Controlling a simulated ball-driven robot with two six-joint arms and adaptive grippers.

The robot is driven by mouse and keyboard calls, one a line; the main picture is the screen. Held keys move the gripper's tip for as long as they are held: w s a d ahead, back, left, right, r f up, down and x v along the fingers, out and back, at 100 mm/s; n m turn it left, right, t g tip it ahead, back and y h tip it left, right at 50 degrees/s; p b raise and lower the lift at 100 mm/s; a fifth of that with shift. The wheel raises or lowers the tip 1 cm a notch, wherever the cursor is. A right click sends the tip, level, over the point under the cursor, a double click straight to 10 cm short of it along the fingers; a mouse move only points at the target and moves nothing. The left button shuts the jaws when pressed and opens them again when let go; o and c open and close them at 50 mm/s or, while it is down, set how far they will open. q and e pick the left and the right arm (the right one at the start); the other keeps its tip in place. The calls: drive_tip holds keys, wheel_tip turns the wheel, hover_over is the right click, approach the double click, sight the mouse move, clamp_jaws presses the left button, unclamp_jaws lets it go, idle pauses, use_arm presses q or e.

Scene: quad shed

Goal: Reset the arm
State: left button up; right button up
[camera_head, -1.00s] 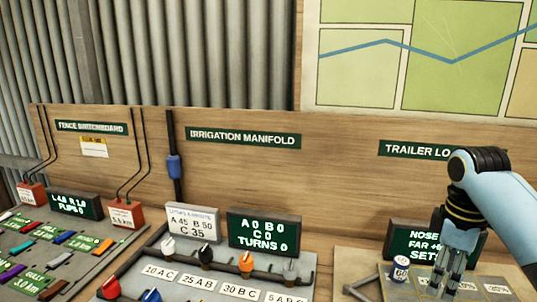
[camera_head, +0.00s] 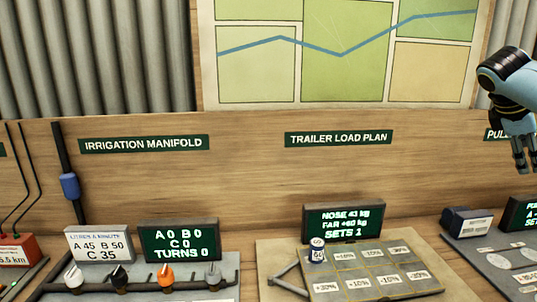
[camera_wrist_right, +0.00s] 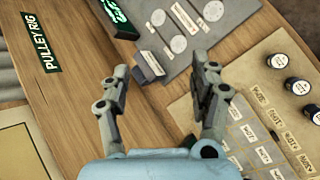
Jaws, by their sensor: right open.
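My right gripper (camera_head: 525,165) hangs in the air at the right edge of the head view, in front of the wooden backboard. It is raised well above the bench. In the right wrist view its two fingers (camera_wrist_right: 160,90) are spread wide with nothing between them. My left gripper is in neither view. A small white-and-dark can marked 60 (camera_head: 317,250) stands upright on the upper left part of the trailer load board (camera_head: 300,262), apart from my gripper.
A dark display (camera_head: 343,221) reading SETS 1 stands behind the load board. The irrigation manifold (camera_head: 165,290) is on the left. The pulley board (camera_head: 475,240) is on the right. Several dark round weights (camera_wrist_right: 298,86) show in the wrist view. The air around the gripper looks clear.

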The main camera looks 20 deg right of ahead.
drive_tip(key=s+d+f+m+t+h, duration=0.1)
drive_tip(key=s+d+f, duration=0.5)
drive_tip(key=f, duration=0.4)
drive_tip(key=s+d+f+m+t+h, duration=0.1)
drive_tip(key=s+d+f, duration=0.3)
drive_tip(key=d+f, duration=0.5)
drive_tip(key=s+d+f+t, duration=0.1)
drive_tip(key=s+d+f, duration=0.3)
drive_tip(key=s, duration=0.5)
drive_tip(key=s+d+f+t, duration=0.1)
drive_tip(key=s+f, duration=0.4)
drive_tip(key=s, duration=0.3)
drive_tip(key=s+a+f+m+g+y, duration=0.1)
drive_tip(key=s+a+f+y, duration=0.15)
drive_tip(key=a+f, duration=0.95)
drive_tip(key=s+a+f+m+y, duration=0.15)
drive_tip(key=s+a+f, duration=0.25)
drive_tip(key=a+f, duration=0.8)
drive_tip(key=s+a+f+m+y, duration=0.1)
drive_tip(key=s+a+f+y, duration=0.2)
drive_tip(key=a, duration=1.5)
drive_tip(key=a+f+m+y, duration=0.15)
drive_tip(key=a+f, duration=0.45)
drive_tip(key=a, duration=1.3)
wheel_tip(320, 180, down, 19)
drive_tip(key=s+d+n+g+b, duration=0.1)
drive_tip(key=b, duration=1.8)
drive_tip(key=shift+s+y, duration=0.25)
drive_tip(key=shift+y, duration=0.1)
